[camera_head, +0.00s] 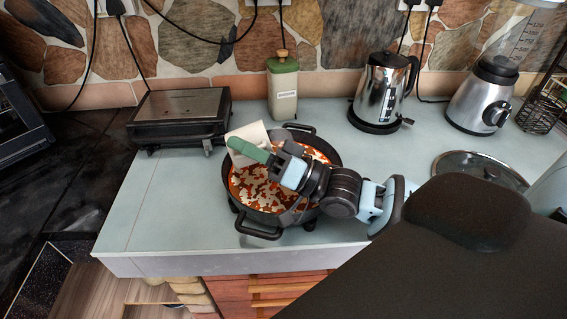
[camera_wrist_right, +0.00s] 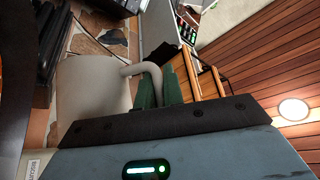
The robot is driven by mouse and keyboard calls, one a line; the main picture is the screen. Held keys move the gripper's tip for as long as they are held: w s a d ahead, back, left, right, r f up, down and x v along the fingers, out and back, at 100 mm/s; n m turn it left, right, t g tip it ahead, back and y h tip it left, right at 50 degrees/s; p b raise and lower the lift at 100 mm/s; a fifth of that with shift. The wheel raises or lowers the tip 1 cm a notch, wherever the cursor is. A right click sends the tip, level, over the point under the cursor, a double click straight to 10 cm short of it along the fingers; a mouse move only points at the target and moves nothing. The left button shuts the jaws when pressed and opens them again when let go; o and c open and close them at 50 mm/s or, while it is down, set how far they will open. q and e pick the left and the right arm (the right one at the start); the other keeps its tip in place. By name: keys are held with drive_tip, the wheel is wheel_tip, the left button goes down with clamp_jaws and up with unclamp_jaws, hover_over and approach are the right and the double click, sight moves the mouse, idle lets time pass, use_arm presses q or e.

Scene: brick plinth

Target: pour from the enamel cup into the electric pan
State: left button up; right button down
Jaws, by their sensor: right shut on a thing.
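The cream-white enamel cup (camera_head: 252,133) is held tilted above the back left rim of the electric pan in the head view. My right gripper (camera_head: 243,149), with green fingers, is shut on the cup's handle. The cup (camera_wrist_right: 90,88) and its handle, between the green fingers (camera_wrist_right: 158,90), show in the right wrist view. The inside of the cup is hidden, and I see no stream falling from it. The electric pan (camera_head: 334,158) is round and black, with two side handles and red contents with pale pieces. My right wrist covers part of it. My left gripper is not in view.
A steel kettle (camera_head: 383,88) and a blender (camera_head: 487,96) stand at the back right. A glass lid (camera_head: 480,168) lies at right. The counter's front left (camera_head: 165,220) is clear.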

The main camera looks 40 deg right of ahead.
drive_tip(key=shift+w+a+f+n+g+p, duration=0.15)
drive_tip(key=shift+a+f+g, duration=0.1)
drive_tip(key=shift+a, duration=0.15)
drive_tip(key=shift+w+a+f+n+g+p, duration=0.15)
drive_tip(key=shift+a+g, duration=0.1)
drive_tip(key=shift+a, duration=0.1)
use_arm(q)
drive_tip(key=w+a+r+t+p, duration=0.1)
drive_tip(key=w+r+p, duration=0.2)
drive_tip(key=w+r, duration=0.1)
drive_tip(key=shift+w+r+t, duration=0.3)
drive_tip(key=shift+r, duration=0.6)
use_arm(e)
drive_tip(key=w+a+f+n+g+h, duration=0.3)
drive_tip(key=a+f+n+g+h, duration=0.2)
drive_tip(key=a+g+h, duration=0.3)
drive_tip(key=shift+a+f+h, duration=0.15)
drive_tip(key=shift+f+h, duration=0.2)
drive_tip(key=shift+h, duration=0.75)
